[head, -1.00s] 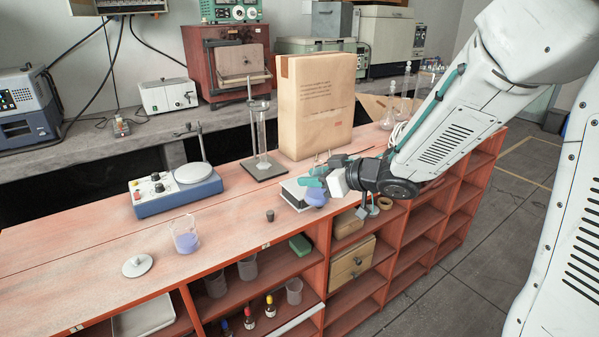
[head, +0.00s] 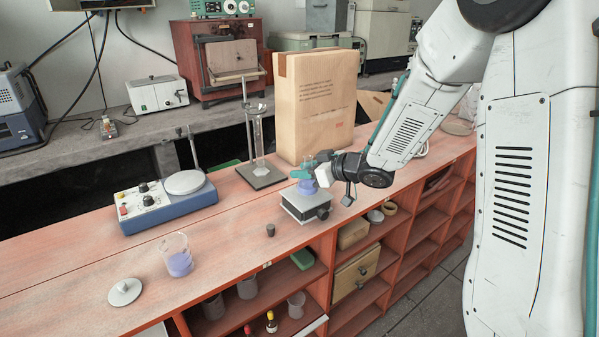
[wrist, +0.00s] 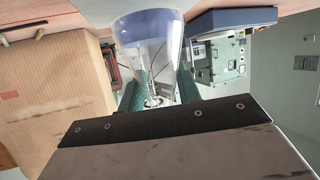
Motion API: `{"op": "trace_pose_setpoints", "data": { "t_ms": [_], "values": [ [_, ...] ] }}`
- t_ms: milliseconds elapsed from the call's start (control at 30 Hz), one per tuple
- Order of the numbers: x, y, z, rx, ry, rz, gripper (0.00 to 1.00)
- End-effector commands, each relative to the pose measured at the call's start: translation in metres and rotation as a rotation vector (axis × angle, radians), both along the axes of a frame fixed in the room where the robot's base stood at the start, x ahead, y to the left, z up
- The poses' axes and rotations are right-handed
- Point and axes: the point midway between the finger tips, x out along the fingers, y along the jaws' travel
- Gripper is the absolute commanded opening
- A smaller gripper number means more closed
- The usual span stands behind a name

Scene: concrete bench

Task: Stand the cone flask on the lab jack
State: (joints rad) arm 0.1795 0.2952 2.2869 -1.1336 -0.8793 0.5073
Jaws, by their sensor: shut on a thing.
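The cone flask (head: 306,187), clear with blue-violet liquid in its base, is upright over the lab jack (head: 304,206), a low block with a pale top and a dark knob on the bench. I cannot tell whether the flask's base touches the jack's top. My gripper (head: 309,173) is shut on the flask's upper part, reaching in from the right. In the wrist view, the flask (wrist: 150,30) shows upside down between the two teal fingers (wrist: 158,88), with its liquid at the top of the picture.
A tall cardboard package (head: 314,105) stands just behind the jack. A stand with a glass cylinder (head: 258,140) is behind left. A hotplate stirrer (head: 165,198), a beaker (head: 177,255) and a small dark stopper (head: 270,230) are left.

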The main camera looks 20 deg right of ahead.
Motion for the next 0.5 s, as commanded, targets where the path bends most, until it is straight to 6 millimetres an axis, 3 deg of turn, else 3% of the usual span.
{"op": "trace_pose_setpoints", "data": {
  "t_ms": [67,400,433,500],
  "values": [
    [0.0002,-0.0019,-0.008,0.001,0.001,-0.003,0.07],
    [0.0003,-0.0035,-0.011,0.001,-0.001,-0.004,0.07],
    [0.0002,-0.0038,-0.0104,0.0,-0.001,-0.005,0.42],
    [0.0002,-0.0041,-0.0102,0.0,-0.001,-0.005,0.56]
  ]
}}
